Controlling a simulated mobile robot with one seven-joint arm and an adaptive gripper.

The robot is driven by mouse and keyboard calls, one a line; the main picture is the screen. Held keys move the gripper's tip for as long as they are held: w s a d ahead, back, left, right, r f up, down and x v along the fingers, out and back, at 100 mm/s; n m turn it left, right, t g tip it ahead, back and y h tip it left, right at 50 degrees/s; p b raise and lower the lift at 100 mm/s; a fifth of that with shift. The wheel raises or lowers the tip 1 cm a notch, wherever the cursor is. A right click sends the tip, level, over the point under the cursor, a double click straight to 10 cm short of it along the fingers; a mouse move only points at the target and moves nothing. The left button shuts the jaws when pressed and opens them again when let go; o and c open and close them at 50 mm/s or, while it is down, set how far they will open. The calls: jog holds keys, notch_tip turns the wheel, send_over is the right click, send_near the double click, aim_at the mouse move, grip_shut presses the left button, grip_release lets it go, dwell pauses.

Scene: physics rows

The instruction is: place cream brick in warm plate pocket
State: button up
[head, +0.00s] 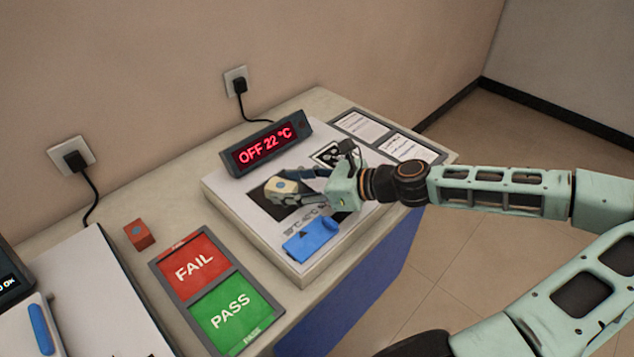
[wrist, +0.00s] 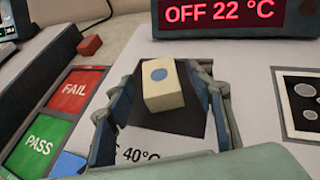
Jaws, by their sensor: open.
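The cream brick (head: 284,185) has a blue dot on its top. It sits over the dark square pocket (head: 264,205) of the white warm plate (head: 228,187). In the wrist view the brick (wrist: 165,92) stands on the dark area (wrist: 182,122), turned slightly to its edges; I cannot tell how deep it sits. My gripper (wrist: 166,80) is open, with a finger on either side of the brick; gaps show beside it. In the head view my gripper (head: 292,187) reaches in from the right, and its fingers partly hide the brick and pocket.
A display (head: 266,148) reading OFF 22 °C stands at the plate's back. A blue block (head: 311,237) lies on the plate's front. Left are red FAIL (head: 193,264) and green PASS (head: 231,310) panels and a small red-orange block (head: 139,235). Printed cards (head: 361,127) lie at right.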

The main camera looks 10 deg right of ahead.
jog(key=p+v, duration=0.1)
jog(key=v, duration=0.8)
